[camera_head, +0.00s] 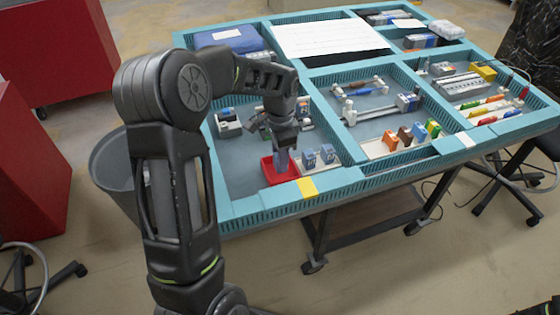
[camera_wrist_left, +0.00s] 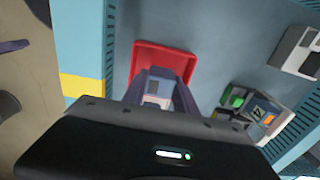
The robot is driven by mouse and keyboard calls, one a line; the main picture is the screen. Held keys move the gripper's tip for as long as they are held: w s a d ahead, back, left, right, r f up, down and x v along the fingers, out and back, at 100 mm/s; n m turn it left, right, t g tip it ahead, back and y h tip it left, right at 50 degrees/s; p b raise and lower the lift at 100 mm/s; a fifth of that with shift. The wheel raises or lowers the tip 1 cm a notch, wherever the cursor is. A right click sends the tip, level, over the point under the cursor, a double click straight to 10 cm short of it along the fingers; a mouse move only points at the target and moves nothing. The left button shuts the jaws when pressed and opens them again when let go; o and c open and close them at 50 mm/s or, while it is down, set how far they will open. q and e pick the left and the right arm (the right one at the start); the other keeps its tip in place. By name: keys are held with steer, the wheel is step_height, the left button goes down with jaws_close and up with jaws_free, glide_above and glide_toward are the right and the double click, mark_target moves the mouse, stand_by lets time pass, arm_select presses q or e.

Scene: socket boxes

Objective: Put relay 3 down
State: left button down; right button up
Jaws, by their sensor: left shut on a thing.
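My left gripper (camera_head: 283,152) points down over a small red tray (camera_head: 268,172) near the front edge of the blue-rimmed table. It is shut on a relay (camera_wrist_left: 156,92), a small block with a pale face, seen between the fingers in the left wrist view. Its number is not readable. The red tray also shows beyond the fingers in the left wrist view (camera_wrist_left: 178,50). I cannot tell whether the relay touches the tray floor. Two other relays, blue-grey (camera_head: 309,159) and (camera_head: 327,154), stand just right of the tray. My right gripper is not in view.
A white-grey socket box (camera_head: 228,124) stands at the left of the same compartment. Compartment walls and the yellow-marked front rim (camera_head: 307,188) lie close to the tray. The compartment floor left of the tray is clear. A grey bin (camera_head: 115,172) stands beside the table.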

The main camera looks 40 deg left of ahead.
arm_select(q)
steer(key=shift+f, duration=0.95)
steer(key=shift+f, duration=0.15)
steer(key=c, duration=1)
jaws_free()
steer(key=shift+o, duration=0.2)
step_height(320, 180, up, 12)
steer(key=shift+r+b, duration=0.2)
steer(key=shift+b, duration=0.25)
